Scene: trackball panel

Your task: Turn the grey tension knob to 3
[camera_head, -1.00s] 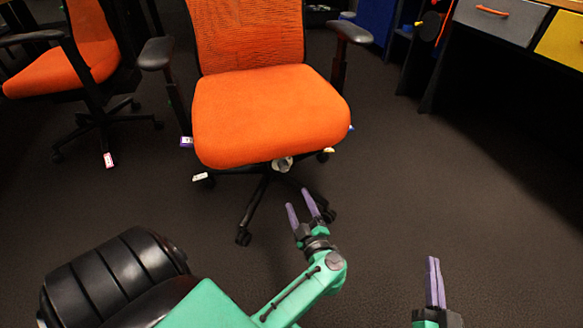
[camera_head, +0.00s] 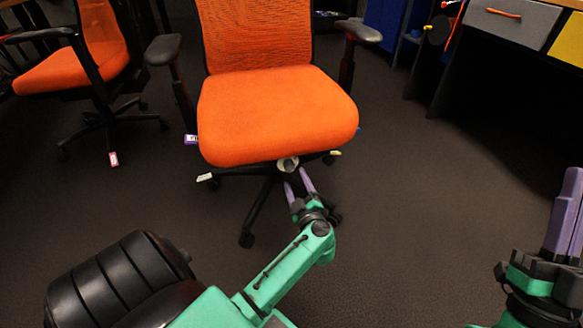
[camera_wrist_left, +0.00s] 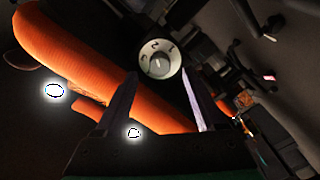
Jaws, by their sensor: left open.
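The grey tension knob (camera_head: 287,163) sits under the front of the orange chair's (camera_head: 275,112) seat. In the left wrist view the knob (camera_wrist_left: 160,66) faces me as a round pale dial with digits along its upper part and a small mark near its centre. I cannot tell which digit is set. My left gripper (camera_head: 296,178) is open, its purple fingers pointing at the knob from just in front and below. In the wrist view the fingertips (camera_wrist_left: 159,75) flank the knob's lower edge, apparently short of it. My right gripper (camera_head: 567,205) looks shut and empty at the right edge.
Small tags hang around the seat, including a purple one (camera_head: 191,139) and a white one (camera_head: 205,177). The chair's black base (camera_head: 258,210) stands below. A second orange chair (camera_head: 75,70) is at left, a desk with a grey drawer (camera_head: 505,22) at upper right. Floor between is clear.

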